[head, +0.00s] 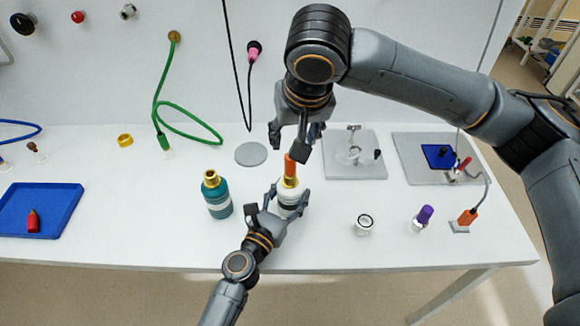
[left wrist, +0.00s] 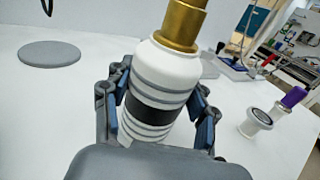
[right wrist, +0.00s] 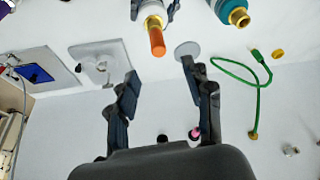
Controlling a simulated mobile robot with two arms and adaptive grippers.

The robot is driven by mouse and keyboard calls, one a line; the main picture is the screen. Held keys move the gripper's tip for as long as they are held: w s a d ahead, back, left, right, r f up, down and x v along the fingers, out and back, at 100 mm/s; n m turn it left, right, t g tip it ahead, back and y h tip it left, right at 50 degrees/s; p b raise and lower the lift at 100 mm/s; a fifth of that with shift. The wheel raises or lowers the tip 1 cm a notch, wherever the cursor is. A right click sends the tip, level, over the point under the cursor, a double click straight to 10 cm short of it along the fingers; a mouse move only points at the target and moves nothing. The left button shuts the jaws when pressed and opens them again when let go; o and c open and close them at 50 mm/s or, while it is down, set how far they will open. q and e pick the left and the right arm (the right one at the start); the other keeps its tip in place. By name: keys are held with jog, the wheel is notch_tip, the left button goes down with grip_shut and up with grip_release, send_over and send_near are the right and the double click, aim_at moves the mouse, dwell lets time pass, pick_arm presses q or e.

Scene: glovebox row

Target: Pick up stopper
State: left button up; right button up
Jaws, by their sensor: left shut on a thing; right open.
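An orange stopper (head: 290,165) stands in the gold neck of a white bottle (head: 288,203) with grey and black bands. My left gripper (head: 286,200) is shut around the bottle's body; in the left wrist view its fingers flank the bottle (left wrist: 160,90), and the stopper is out of frame. My right gripper (head: 297,142) is open and empty, just above and behind the stopper in the head view. In the right wrist view the stopper (right wrist: 157,40) lies beyond the open fingertips, apart from them.
A teal bottle (head: 217,195) stands left of the white bottle. A grey disc (head: 251,154) lies behind, and a grey plate (head: 370,170) with a fixture is at right. A white jar (head: 364,225) and a purple-topped vial (head: 424,216) stand front right. A blue tray (head: 60,205) is far left.

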aim_at(290, 168)
jog(key=w+f+m, duration=0.1)
jog(key=f, duration=0.2)
jog(key=w+f+m+h, duration=0.1)
jog(key=f, duration=0.2)
jog(key=w+a+f+m+h, duration=0.1)
jog(key=f+m, duration=0.1)
jog(key=f, duration=0.1)
jog(key=shift+w+f+t, duration=0.25)
jog(key=shift+w+t, duration=0.05)
jog(key=shift+w, duration=0.1)
grip_shut()
